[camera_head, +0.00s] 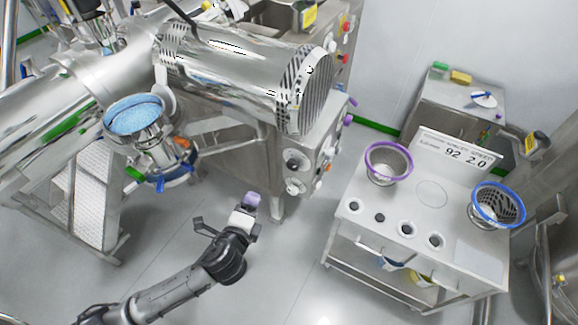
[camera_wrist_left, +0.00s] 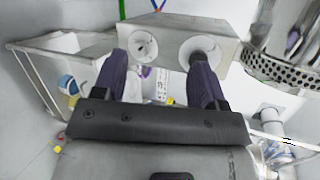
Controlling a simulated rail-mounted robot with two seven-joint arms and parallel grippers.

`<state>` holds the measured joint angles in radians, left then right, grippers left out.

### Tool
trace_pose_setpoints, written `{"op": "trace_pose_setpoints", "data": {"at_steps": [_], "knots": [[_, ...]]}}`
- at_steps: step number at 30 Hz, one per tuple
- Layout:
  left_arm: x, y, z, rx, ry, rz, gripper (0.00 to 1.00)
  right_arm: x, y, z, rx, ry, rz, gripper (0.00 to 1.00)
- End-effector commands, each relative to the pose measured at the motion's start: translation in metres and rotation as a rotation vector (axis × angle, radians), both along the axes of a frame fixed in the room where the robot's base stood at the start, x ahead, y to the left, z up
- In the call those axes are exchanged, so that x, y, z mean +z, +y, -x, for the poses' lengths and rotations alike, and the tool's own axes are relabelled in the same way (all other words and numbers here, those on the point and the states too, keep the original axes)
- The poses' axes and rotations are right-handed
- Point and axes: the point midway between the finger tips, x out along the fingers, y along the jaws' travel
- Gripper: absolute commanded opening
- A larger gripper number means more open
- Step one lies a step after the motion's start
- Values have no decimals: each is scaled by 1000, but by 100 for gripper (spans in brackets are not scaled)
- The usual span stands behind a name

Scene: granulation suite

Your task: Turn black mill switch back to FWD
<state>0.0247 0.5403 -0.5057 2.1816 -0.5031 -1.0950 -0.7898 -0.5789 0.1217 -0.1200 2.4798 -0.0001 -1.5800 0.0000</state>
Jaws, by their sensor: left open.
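The mill control box (camera_head: 322,150) stands below the large steel motor, with two round dials on its face. The black mill switch (camera_head: 292,164) sits on the upper dial; I cannot read its setting. In the left wrist view a black switch (camera_wrist_left: 204,52) on the right-hand dial lies just beyond the right fingertip, which partly covers it. A pale dial (camera_wrist_left: 145,44) is beside it, beyond the left fingertip. My left gripper (camera_head: 250,203) has purple fingers and is below and left of the box. In the wrist view the gripper (camera_wrist_left: 158,72) is open and empty, fingers wide apart.
A steel cart (camera_head: 385,240) with a purple-rimmed bowl (camera_head: 388,163), a blue-rimmed sieve (camera_head: 497,204) and a display (camera_head: 455,152) stands to the right. A blue-filled funnel (camera_head: 134,117) is at the left. The floor around my left gripper is clear.

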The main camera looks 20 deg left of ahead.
Motion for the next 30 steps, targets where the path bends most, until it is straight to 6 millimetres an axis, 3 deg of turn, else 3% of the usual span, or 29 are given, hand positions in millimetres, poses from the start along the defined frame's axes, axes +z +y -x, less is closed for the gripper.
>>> {"op": "trace_pose_setpoints", "data": {"at_steps": [9,15,21,26,30], "knots": [[17,-27,-15,-344,-130,-903,66,0,2,0,-4,0,-7,43],[29,-43,-15,-447,-195,-1334,66,0,2,0,-3,0,-6,43],[31,-48,-14,-485,-204,-1576,66,0,1,0,-3,1,-5,43],[31,-48,-16,-489,-193,-1653,66,1,0,1,0,1,-1,43],[32,-50,-29,-488,-190,-1666,66,3,-1,1,2,2,3,43]]}}
